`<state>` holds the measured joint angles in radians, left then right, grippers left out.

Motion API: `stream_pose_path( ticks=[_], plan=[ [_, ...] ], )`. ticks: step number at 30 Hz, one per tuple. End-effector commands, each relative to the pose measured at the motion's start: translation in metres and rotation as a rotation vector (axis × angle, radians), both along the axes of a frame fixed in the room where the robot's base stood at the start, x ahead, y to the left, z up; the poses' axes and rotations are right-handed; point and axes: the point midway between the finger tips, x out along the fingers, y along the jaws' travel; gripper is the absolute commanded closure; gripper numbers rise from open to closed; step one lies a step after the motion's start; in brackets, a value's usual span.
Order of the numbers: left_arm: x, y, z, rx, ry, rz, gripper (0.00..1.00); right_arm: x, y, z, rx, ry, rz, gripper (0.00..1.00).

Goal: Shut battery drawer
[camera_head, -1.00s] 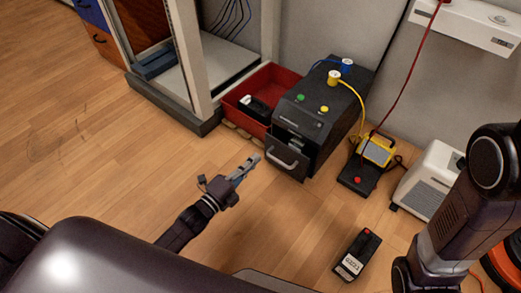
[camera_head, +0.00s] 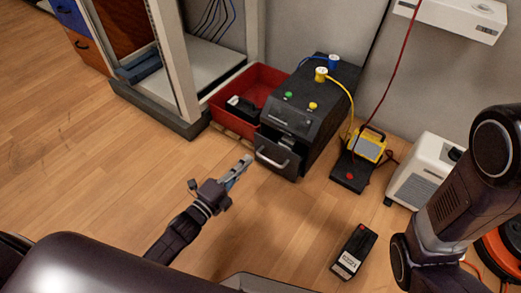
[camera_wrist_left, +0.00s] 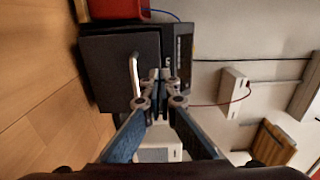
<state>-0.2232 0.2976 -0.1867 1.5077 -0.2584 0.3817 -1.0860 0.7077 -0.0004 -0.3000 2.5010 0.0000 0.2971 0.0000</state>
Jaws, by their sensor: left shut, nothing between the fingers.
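The black battery unit (camera_head: 325,105) stands on the floor against the wall. Its lower battery drawer (camera_head: 268,149) is pulled partly out, with a pale bar handle on its front and something grey showing inside. My left gripper (camera_head: 246,163) is shut and empty, just in front and to the left of the drawer front, apparently not touching it. In the left wrist view the drawer front (camera_wrist_left: 107,75) and its handle (camera_wrist_left: 134,76) are close to the shut fingertips (camera_wrist_left: 160,77). My right arm is at the right edge of the head view; its gripper is not visible.
A red bin (camera_head: 255,80) holding a black item stands left of the unit, beside a rack frame (camera_head: 175,65). A yellow device (camera_head: 368,147), a white box (camera_head: 423,172) and a loose black battery (camera_head: 354,250) are to the right. The floor before the drawer is clear.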

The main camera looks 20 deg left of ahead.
Motion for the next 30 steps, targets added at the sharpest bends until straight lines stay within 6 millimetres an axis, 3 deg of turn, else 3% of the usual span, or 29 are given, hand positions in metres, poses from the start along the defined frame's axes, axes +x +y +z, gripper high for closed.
stream_pose_path(
  ticks=[1, 6, 12, 30],
  plan=[
    [0.013, -0.004, -0.005, 0.001, -0.006, -0.001, 1.00, 0.002, 0.000, -0.015, 0.000, 0.004, 0.000, 0.74],
    [0.047, -0.017, -0.005, 0.001, -0.005, -0.001, 1.00, 0.002, 0.000, -0.035, -0.001, 0.005, 0.000, 0.74],
    [0.070, -0.025, -0.004, 0.002, -0.003, -0.001, 1.00, 0.002, 0.000, -0.052, -0.001, 0.005, 0.000, 0.74],
    [0.080, -0.029, 0.001, 0.000, 0.001, 0.000, 1.00, 0.001, 0.000, -0.055, 0.000, 0.004, 0.000, 0.74]
  ],
)
